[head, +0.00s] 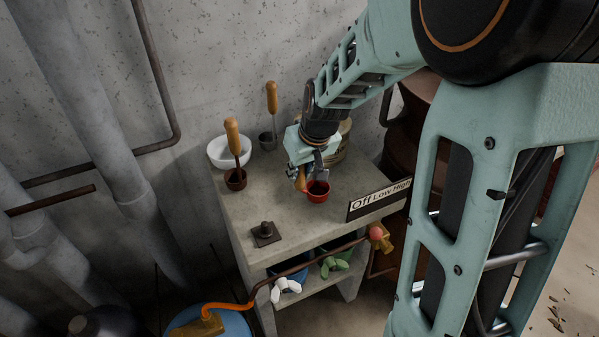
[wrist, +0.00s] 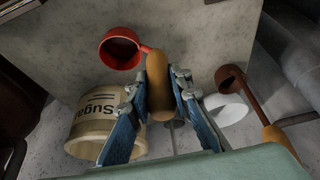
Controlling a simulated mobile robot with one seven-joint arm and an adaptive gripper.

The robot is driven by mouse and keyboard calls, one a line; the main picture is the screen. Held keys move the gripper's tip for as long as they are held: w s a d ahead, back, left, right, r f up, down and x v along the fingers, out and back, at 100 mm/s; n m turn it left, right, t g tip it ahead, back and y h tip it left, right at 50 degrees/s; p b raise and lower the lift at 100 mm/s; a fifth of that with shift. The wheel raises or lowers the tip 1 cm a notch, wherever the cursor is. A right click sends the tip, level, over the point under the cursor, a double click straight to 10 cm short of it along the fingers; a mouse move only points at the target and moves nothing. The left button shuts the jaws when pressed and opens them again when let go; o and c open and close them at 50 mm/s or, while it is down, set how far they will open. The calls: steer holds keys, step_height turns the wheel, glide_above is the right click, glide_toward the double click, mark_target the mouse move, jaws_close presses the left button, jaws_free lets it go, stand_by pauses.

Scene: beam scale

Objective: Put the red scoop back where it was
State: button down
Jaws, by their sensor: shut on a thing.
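The red scoop (head: 317,192) has a round red cup and a wooden handle. It is over the right part of the concrete table (head: 290,222), with the cup's opening facing up in the head view. My gripper (head: 301,178) is shut on its wooden handle. In the wrist view, the red cup (wrist: 119,64) lies beyond the fingertips to the upper left, and the handle stands between the two fingers of my gripper (wrist: 160,84). I cannot tell whether the cup touches the tabletop.
A brown scoop (head: 236,180) and a grey scoop (head: 267,139) have upright handles near a white bowl (head: 217,155). A sugar tin (wrist: 88,138) stands close to my gripper. A dark square block (head: 266,234) sits at front left. An "Off Low High" sign (head: 380,201) edges the right.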

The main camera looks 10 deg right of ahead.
steer(key=c, duration=1.8)
jaws_free()
steer(key=shift+f, duration=0.15)
steer(key=shift+o, duration=0.2)
steer(key=p+v, duration=0.8)
steer(key=v, duration=0.4)
steer(key=shift+r, duration=0.25)
